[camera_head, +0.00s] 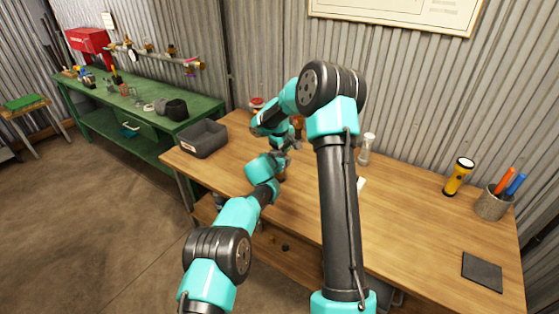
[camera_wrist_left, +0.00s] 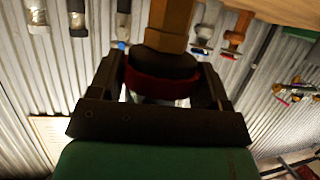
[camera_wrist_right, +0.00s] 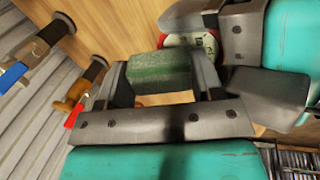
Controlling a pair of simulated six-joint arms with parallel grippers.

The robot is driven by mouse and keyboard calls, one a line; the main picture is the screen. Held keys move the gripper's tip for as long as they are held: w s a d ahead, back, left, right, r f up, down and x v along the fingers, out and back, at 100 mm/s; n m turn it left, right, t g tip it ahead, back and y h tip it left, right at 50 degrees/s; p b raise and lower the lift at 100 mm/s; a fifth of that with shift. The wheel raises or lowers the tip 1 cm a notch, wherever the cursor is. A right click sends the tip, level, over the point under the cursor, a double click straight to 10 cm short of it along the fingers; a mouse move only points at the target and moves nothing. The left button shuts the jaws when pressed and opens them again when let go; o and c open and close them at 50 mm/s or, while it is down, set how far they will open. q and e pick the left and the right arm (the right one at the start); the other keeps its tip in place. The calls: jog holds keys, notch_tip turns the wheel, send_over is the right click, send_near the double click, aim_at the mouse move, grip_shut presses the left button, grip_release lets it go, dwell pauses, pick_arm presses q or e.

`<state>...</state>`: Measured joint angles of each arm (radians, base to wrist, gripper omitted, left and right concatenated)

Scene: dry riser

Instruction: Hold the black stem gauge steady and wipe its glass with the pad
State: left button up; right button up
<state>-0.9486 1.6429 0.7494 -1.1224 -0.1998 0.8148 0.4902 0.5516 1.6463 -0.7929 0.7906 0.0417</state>
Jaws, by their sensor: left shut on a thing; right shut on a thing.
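My left gripper (camera_head: 281,164) is shut on a gauge over the middle of the wooden table. In the left wrist view the gauge's black body (camera_wrist_left: 165,66) with a dark red band sits between the fingers, and a brown hexagonal part rises above it. In the right wrist view part of its white dial (camera_wrist_right: 188,40) shows beside my left gripper. My right gripper (camera_head: 288,142) is shut on a green and grey pad (camera_wrist_right: 160,68). The pad is close to the dial; I cannot tell whether they touch. In the head view arm links hide most of the gauge and pad.
A grey bin (camera_head: 203,139) stands at the table's left end. A glass jar (camera_head: 367,149), yellow torch (camera_head: 459,177) and pen cup (camera_head: 492,203) stand right. A dark square (camera_head: 483,271) lies near the right front corner. The right half's middle is clear.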

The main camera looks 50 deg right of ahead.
jog(key=shift+a+f, duration=0.1)
jog(key=shift+a, duration=0.75)
jog(key=shift+d, duration=0.85)
jog(key=shift+d+r, duration=0.1)
jog(key=shift+r, duration=0.1)
